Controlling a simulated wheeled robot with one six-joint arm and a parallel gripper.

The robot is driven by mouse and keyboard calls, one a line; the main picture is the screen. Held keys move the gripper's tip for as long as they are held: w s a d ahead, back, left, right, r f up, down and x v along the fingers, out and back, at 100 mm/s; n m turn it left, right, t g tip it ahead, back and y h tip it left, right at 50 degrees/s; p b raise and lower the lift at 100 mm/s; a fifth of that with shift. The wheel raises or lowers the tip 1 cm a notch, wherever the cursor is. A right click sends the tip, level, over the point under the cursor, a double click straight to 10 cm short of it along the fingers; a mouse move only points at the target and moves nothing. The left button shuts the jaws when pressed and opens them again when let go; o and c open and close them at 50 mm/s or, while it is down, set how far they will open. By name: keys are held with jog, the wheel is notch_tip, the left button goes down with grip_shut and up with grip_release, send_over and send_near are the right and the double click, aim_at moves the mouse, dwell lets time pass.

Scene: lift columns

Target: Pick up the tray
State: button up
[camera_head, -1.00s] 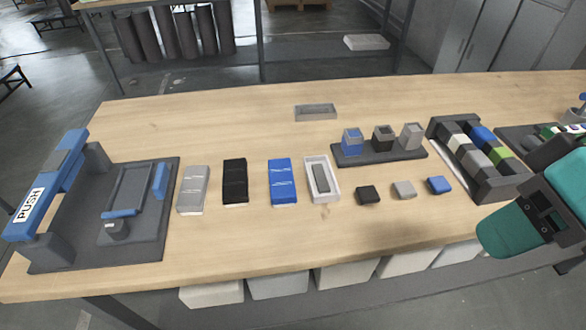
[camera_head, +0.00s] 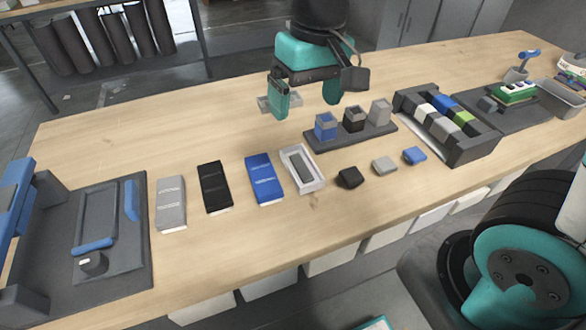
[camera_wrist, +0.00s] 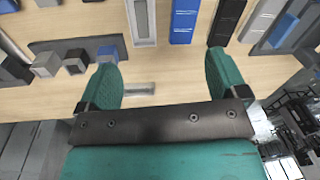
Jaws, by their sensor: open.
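A small grey tray (camera_head: 263,104) lies on the far part of the wooden table. In the head view my gripper (camera_head: 306,105) hangs in front of it, fingers pointing down, and its left finger hides part of the tray. The gripper is open and empty. In the wrist view the tray (camera_wrist: 139,89) shows as a short grey strip between the two green fingers, near the gripper body (camera_wrist: 162,65). The fingers appear apart from the tray; their height above the table is hard to tell.
A dark rack (camera_head: 350,141) with blue, black and grey cups stands right of the gripper. An open white box (camera_head: 302,168), blue, black and grey packs, and small blocks lie nearer. A dark block holder (camera_head: 470,153) stands right. The table's far left is clear.

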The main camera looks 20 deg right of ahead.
jog(key=m+h, duration=0.1)
jog(key=m, duration=0.1)
send_over(301, 169)
notch_tip(301, 169, down, 3)
jog(key=f, duration=1)
jog(key=shift+a+f, duration=0.1)
jog(key=shift+a, duration=0.15)
jog(key=f, duration=0.4)
jog(key=f+p, duration=0.1)
jog(key=f, duration=0.1)
jog(key=shift+d+f, duration=0.2)
jog(key=shift+d, duration=0.1)
jog(key=c, duration=1)
